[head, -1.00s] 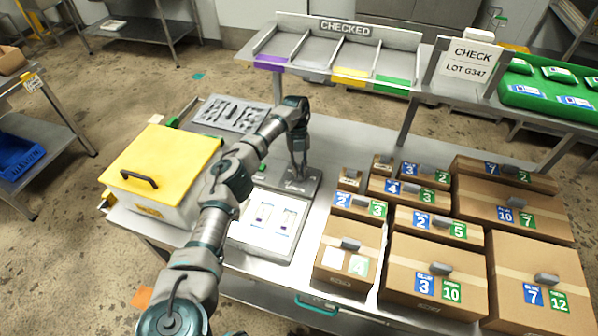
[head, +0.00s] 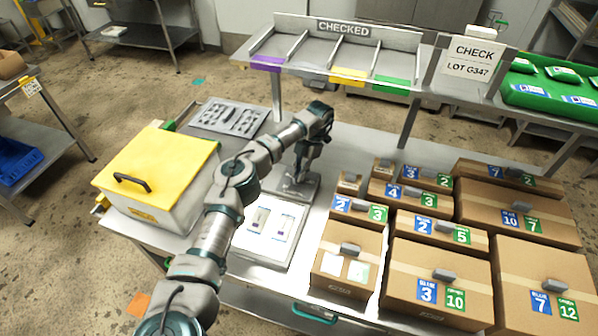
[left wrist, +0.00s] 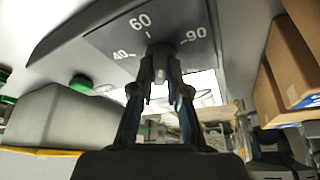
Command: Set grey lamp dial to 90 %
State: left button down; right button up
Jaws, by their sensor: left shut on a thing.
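The grey dial (left wrist: 160,52) sits on a dark plate (left wrist: 112,42) marked 40, 60 and 90 in the left wrist view. My left gripper (left wrist: 160,78) is shut on the dial, and its fingers hide part of it. I cannot read its exact setting. In the head view, my left gripper (head: 298,178) reaches down onto the dial plate (head: 297,198), behind the lit white lamp panel (head: 250,243). The dial itself is hidden there by the gripper. My right gripper is not in view.
A white box with a yellow lid (head: 160,165) stands left of the lamp panel. Several cardboard boxes (head: 345,262) fill the table's right side. A grey tray (head: 228,118) lies at the back left.

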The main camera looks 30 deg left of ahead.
pick_arm(q)
jog(key=m+p, duration=0.1)
jog(key=m, duration=0.1)
jog(key=m+t+y+p, duration=0.1)
jog(key=m, duration=0.2)
jog(key=m+y+p, duration=0.1)
jog(key=m+p, duration=0.1)
jog(key=shift+s+d+f+m, duration=0.1)
jog(key=shift+s+m, duration=0.2)
jog(key=shift+m+t+y+p, duration=0.4)
jog(key=shift+m+t+p, duration=0.15)
jog(key=shift+m, duration=0.35)
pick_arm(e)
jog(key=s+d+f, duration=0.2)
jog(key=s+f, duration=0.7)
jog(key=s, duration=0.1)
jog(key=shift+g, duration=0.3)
pick_arm(q)
jog(key=c, duration=1.2)
grip_release()
jog(key=shift+o, duration=0.2)
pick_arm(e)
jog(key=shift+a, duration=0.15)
pick_arm(q)
jog(key=shift+w, duration=0.1)
jog(key=v, duration=1.1)
jog(key=shift+r, duration=0.35)
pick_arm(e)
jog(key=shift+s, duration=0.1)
